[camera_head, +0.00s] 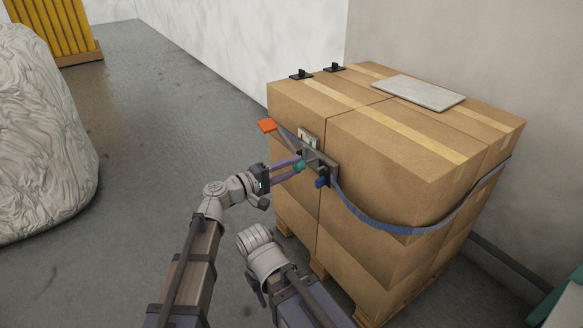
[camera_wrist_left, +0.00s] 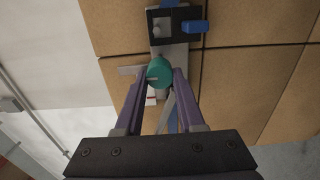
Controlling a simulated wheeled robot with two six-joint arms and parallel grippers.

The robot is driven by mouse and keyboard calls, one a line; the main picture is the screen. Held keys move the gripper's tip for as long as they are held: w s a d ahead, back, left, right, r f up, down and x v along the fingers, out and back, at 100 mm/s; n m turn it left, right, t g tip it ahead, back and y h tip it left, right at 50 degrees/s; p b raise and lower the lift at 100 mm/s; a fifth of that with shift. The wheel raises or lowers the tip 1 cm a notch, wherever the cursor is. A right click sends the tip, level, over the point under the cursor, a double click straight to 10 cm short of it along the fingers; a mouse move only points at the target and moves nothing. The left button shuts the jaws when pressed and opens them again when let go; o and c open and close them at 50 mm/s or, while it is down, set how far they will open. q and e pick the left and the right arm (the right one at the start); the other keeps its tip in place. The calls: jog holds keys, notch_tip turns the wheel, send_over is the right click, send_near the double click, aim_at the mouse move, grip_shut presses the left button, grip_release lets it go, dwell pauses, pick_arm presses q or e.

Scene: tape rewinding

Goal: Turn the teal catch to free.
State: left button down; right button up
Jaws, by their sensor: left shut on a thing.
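The teal catch (camera_wrist_left: 159,72) is a round knob on a grey metal plate (camera_head: 325,168) at the side of the stacked boxes. My left gripper (camera_head: 299,167) reaches it from the left, and its two purple fingers are shut on the knob from both sides. The teal catch also shows in the head view (camera_head: 299,166), partly covered by the fingers. The blue strap (camera_head: 400,228) sags from the plate around the boxes. My right gripper is not visible, only part of that arm low in the picture.
Cardboard boxes (camera_head: 390,150) are stacked on a wooden pallet (camera_head: 318,270). An orange handle (camera_head: 267,126) sticks out left of the plate. A grey slab (camera_head: 418,93) and two black clips (camera_head: 301,74) lie on top. A wrapped bulk (camera_head: 40,140) stands left; floor between is clear.

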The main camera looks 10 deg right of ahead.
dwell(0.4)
pick_arm(q)
jog(key=c, duration=0.5)
grip_release()
jog(key=shift+a, duration=0.1)
jog(key=v, duration=0.7)
jog(key=shift+s+a, duration=0.1)
jog(key=shift+a, duration=0.2)
